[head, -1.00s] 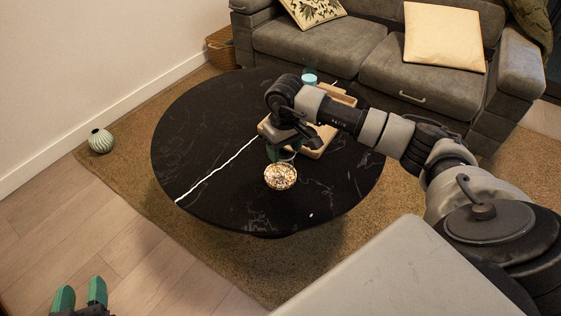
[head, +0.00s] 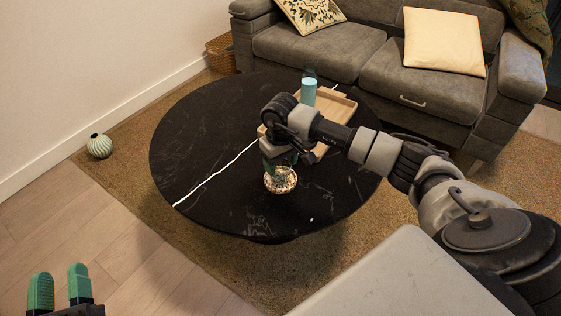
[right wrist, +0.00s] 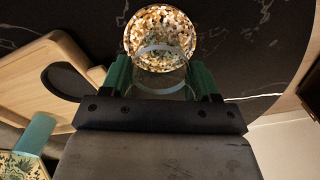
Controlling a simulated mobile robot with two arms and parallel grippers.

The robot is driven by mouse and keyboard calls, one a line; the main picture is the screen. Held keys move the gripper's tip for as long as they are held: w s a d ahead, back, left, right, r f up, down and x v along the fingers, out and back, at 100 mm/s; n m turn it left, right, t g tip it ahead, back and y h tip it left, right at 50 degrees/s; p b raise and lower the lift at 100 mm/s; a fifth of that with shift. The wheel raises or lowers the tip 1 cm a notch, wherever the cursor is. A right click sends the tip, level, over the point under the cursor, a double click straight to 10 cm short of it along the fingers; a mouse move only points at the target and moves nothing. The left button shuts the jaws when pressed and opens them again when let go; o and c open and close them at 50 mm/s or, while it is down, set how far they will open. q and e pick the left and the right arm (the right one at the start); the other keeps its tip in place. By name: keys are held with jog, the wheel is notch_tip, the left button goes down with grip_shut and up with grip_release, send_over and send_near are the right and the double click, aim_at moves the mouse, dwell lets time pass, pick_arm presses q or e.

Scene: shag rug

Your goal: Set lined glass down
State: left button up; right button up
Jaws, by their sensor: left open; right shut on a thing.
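The lined glass (right wrist: 162,82) is clear and hard to make out, with a pale ring showing in the right wrist view. My right gripper (head: 281,164) is shut on it; in the right wrist view the green fingers (right wrist: 163,78) stand on both sides of it. A round speckled white-and-brown dish (head: 281,184) lies on the black table, close by the fingers. In the right wrist view the dish (right wrist: 160,32) shows just beyond the glass and partly overlaps it. I cannot tell whether the glass touches anything. My left gripper (head: 60,287) is open and empty at the bottom left.
The round black table (head: 215,150) has free room on its left. A wooden tray (head: 338,108) and a teal cylinder (head: 308,93) are behind my right arm. A grey sofa (head: 320,55) stands behind the table. A ribbed vase (head: 99,146) stands on the rug at left.

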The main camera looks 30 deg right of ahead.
jog(key=shift+f, duration=0.1)
jog(key=o, duration=1)
